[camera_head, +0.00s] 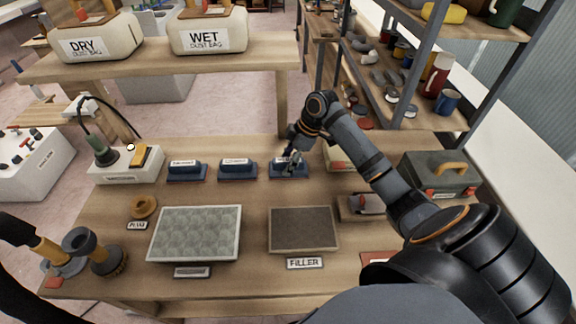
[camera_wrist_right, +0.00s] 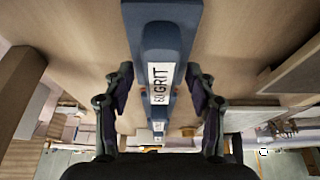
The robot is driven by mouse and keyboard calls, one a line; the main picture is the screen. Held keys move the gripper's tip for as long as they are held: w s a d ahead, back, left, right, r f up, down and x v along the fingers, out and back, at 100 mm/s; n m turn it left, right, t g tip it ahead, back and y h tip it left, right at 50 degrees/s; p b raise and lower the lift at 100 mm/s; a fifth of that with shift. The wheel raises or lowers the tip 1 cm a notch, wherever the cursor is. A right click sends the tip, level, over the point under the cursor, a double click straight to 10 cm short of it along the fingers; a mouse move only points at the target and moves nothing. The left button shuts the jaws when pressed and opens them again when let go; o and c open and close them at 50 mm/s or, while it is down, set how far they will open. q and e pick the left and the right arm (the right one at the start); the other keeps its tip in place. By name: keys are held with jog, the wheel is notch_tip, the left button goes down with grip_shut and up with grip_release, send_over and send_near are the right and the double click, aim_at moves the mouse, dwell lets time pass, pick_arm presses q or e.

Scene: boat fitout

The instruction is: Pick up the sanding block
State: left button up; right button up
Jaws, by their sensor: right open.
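Three blue sanding blocks with white labels stand in a row on the wooden bench: a left one (camera_head: 187,171), a middle one (camera_head: 237,169) and a right one (camera_head: 289,170). My right gripper (camera_head: 291,163) is at the right block and partly hides it in the head view. In the right wrist view, a blue block (camera_wrist_right: 160,38) with a label reading GRIT lies between the spread fingers of my right gripper (camera_wrist_right: 160,85). Gaps show on both sides, so the fingers do not grip it. My left gripper is not clearly seen.
In front lie a grey patterned panel (camera_head: 195,233) and a brown filler panel (camera_head: 304,229). A grey toolbox (camera_head: 437,177) stands at right, a white-based sander station (camera_head: 126,166) at left. A raised shelf (camera_head: 170,58) with dust bags runs behind.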

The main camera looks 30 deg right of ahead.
jog(key=shift+f, duration=0.1)
dwell(0.3)
jog(key=shift+f, duration=0.1)
jog(key=shift+s, duration=0.1)
grip_shut()
